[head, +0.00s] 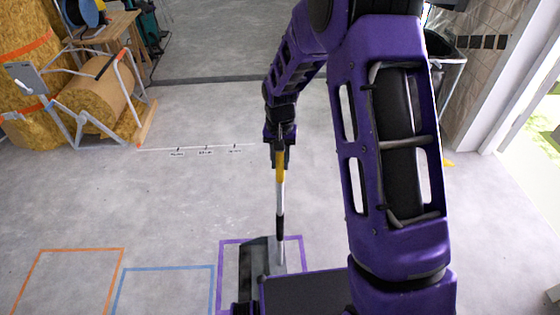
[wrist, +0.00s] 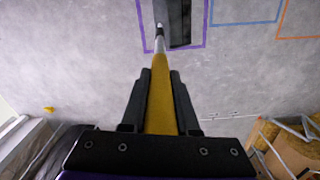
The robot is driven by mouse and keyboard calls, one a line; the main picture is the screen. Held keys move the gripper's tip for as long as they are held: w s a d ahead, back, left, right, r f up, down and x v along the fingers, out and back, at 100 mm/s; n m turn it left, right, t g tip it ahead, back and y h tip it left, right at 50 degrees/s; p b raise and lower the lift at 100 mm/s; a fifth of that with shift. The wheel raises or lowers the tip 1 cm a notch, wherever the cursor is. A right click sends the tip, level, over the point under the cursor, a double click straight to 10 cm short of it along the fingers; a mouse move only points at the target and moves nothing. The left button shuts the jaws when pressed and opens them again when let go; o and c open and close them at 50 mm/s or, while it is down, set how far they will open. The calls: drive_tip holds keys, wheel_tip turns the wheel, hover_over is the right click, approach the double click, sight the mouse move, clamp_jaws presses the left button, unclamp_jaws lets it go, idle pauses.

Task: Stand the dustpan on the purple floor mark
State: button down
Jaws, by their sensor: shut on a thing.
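The dustpan has a dark pan (head: 256,262) and a long upright handle (head: 280,205) with a yellow grip part. My gripper (head: 279,146) is shut on the yellow part of the handle. In the wrist view the gripper (wrist: 160,85) has one finger on each side of the yellow handle (wrist: 160,95). The pan also shows in the wrist view (wrist: 180,22). My own body hides the near part of the mark. I cannot tell whether the pan touches the floor.
A blue floor mark (head: 165,268) and an orange floor mark (head: 82,250) lie to the left. A rolled board (head: 97,100) and a metal frame stand at the far left. A bin (head: 449,75) stands at the far right. The middle floor is clear.

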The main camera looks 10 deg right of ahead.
drive_tip(key=shift+f, duration=0.15)
drive_tip(key=c, duration=0.7)
unclamp_jaws()
drive_tip(key=shift+o, duration=0.2)
wheel_tip(320, 180, up, 12)
drive_tip(key=shift+r+p, duration=0.2)
drive_tip(key=shift+p, duration=0.8)
drive_tip(key=shift+f, duration=0.1)
